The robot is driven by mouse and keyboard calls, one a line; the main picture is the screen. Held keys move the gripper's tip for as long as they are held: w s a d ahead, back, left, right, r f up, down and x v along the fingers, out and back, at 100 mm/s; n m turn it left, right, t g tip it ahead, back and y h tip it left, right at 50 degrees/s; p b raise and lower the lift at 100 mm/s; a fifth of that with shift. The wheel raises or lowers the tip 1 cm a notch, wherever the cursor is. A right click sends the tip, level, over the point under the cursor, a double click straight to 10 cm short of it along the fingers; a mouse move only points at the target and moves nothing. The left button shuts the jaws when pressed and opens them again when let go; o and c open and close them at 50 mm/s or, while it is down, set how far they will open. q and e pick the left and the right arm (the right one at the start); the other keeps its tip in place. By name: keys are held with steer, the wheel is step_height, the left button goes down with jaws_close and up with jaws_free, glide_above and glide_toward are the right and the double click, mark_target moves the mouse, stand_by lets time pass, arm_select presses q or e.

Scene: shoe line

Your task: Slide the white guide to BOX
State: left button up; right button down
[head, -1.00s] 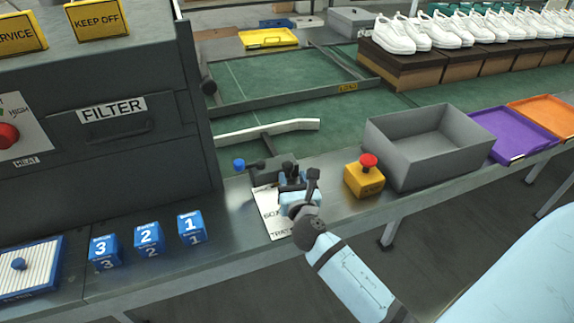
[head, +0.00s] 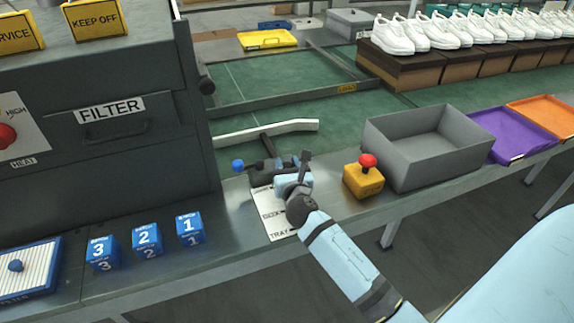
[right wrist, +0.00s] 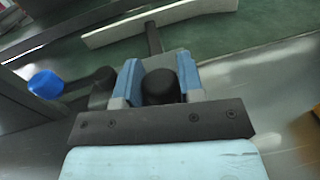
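The white guide (head: 265,132) is a long pale bar lying across the green belt, with a slight bend. It also shows at the top of the right wrist view (right wrist: 160,20). A dark rod runs from it to a black knob (right wrist: 160,87). A white label plate (head: 270,213) under the handle reads BOX and TRAY, with another line above them. My right gripper (right wrist: 160,82) is at the plate's upper end, beyond BOX, with its blue fingers on either side of the knob. I cannot tell whether they grip it. My left gripper is out of view.
A blue ball knob (head: 238,165) stands left of the handle. A yellow box with a red button (head: 363,177) and a grey bin (head: 425,150) stand to the right. Blue numbered blocks (head: 146,240) sit left. The dark filter machine (head: 120,120) bounds the left side.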

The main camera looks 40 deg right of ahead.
steer(key=v, duration=0.2)
steer(key=p+v, duration=0.1)
steer(key=v, duration=0.2)
steer(key=d+p+v, duration=0.1)
steer(key=v, duration=0.2)
steer(key=shift+s, duration=0.4)
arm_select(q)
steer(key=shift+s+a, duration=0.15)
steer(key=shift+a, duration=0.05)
arm_select(e)
steer(key=shift+s, duration=0.3)
steer(key=c, duration=1.1)
jaws_free()
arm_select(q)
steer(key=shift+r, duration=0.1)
arm_select(e)
steer(key=shift+o, duration=0.2)
steer(key=shift+a, duration=0.1)
arm_select(q)
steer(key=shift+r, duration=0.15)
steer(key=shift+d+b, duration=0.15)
steer(key=shift+b, duration=0.35)
arm_select(e)
steer(key=v, duration=1.3)
steer(key=shift+s, duration=0.4)
